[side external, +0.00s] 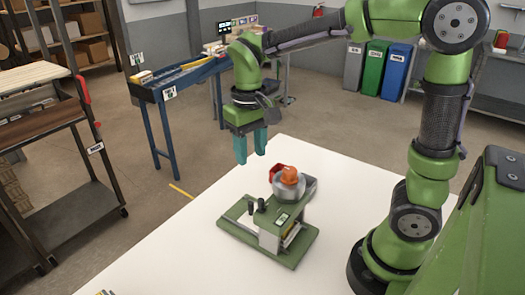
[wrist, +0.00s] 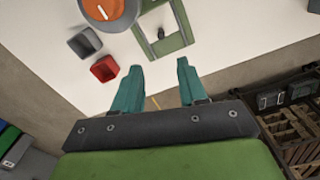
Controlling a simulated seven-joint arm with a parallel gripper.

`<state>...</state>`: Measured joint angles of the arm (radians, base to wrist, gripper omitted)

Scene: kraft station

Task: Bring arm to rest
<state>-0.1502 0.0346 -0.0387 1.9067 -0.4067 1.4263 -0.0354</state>
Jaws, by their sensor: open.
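My gripper (side external: 251,146) hangs from the green arm above the far edge of the white table (side external: 165,245). Its two teal fingers point down and are apart, with nothing between them. In the wrist view my gripper (wrist: 158,90) is also open and empty. A green device (side external: 268,228) with a round grey dish stands on the table, to the right of and below the gripper in the side view. An orange item (side external: 290,174) sits in the dish. A red cup (side external: 276,171) stands beside it and shows in the wrist view (wrist: 105,69) next to a grey cup (wrist: 84,43).
A blue-legged conveyor (side external: 180,79) stands behind the table. A shelf cart (side external: 45,150) is at the left. Several bins, one of them green (side external: 376,70), stand at the back right. The table's left part is mostly bare. The space around the gripper is clear.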

